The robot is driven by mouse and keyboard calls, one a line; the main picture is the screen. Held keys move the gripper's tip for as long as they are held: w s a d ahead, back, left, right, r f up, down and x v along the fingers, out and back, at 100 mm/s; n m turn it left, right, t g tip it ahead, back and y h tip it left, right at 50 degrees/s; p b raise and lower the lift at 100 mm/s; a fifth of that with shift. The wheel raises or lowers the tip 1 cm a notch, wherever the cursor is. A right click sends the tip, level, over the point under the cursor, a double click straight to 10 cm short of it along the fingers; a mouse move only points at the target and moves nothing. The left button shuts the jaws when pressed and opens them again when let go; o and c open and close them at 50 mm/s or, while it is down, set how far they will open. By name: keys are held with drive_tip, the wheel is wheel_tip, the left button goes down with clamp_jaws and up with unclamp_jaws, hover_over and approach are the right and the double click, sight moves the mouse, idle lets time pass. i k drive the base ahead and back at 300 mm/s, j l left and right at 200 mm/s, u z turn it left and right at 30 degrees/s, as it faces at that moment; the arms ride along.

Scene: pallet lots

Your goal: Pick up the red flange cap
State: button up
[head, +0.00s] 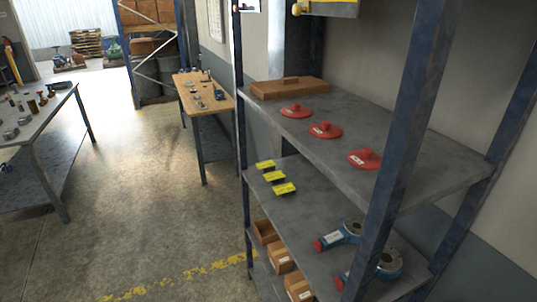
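Three red flange caps stand in a row on the upper grey shelf (410,185) of the rack. Each is a round disc with a raised knob and a small white label. One red flange cap (296,111) is at the far end near a wooden board. A second red flange cap (325,131) is in the middle. A third red flange cap (364,159) is nearest, just left of the blue post. My gripper is not in view.
Blue rack posts (408,120) stand in front of the shelf. A wooden board (289,87) lies at its far end. Yellow boxes (273,176), blue parts with red ends (343,236) and cartons (282,259) fill the lower shelves. Workbenches (204,95) stand left; the floor (150,200) between is clear.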

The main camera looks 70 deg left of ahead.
sight(365, 159)
drive_tip(key=u, duration=2)
drive_tip(key=i+j, duration=0.2)
drive_tip(key=j, duration=0.15)
